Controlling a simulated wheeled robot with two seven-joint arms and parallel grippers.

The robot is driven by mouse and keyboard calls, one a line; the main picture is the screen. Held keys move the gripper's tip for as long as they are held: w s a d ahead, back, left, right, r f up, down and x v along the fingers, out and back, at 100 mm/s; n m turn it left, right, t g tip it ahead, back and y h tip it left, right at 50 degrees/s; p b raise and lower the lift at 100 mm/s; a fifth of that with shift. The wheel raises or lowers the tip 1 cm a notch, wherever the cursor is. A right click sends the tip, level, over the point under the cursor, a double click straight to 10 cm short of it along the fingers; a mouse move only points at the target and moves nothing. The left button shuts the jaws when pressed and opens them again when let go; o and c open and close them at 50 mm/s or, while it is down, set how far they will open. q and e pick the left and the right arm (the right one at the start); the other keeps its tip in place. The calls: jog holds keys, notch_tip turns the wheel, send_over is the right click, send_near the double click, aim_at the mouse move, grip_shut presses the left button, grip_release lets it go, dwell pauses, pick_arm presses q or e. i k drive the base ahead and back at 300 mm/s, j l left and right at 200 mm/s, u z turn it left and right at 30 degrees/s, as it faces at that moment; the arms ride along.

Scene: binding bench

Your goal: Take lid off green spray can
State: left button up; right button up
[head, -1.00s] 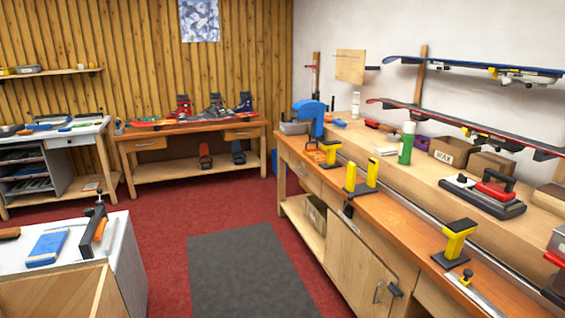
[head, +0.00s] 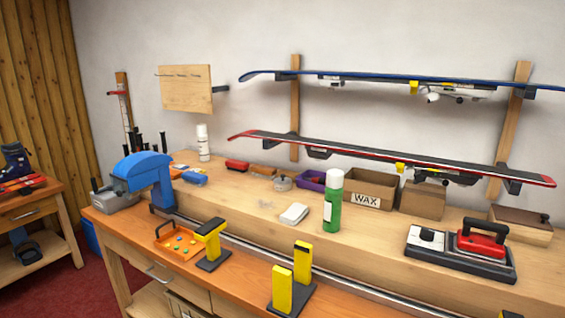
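The green spray can (head: 333,208) stands upright on the raised wooden shelf of the bench, right of the middle of the head view. It has a pale label on its side and a white lid (head: 334,179) on top. Neither of my grippers shows in the head view.
A white cloth or block (head: 294,214) lies left of the can, and the WAX box (head: 369,188) stands behind it to the right. Yellow vise posts (head: 292,280) stand in front. Skis (head: 390,160) hang above.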

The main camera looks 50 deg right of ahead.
aim_at(334, 178)
jog(key=i+z, duration=0.1)
jog(key=i, duration=0.4)
jog(key=i+j+z, duration=0.15)
jog(key=i, duration=0.35)
jog(key=i+j+z, duration=0.1)
jog(key=i, duration=0.35)
jog(key=i+j+z, duration=0.1)
jog(key=i, duration=0.4)
